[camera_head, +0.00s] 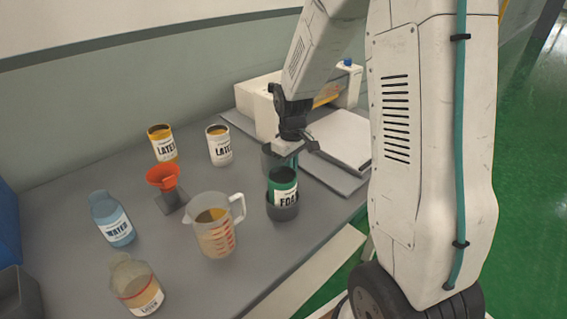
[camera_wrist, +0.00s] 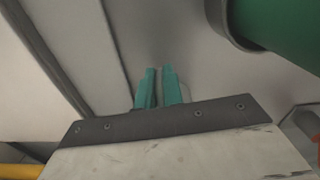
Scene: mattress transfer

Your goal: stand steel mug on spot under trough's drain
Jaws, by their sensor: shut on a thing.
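A green FOAM can (camera_head: 284,180) stands in a dark grey holder (camera_head: 283,212) just in front of my gripper. A measuring jug (camera_head: 213,235), an orange funnel (camera_head: 163,177), bottles and two LATEX cans stand to the left. A white apparatus (camera_head: 262,108) and pale panel (camera_head: 340,138) lie behind.

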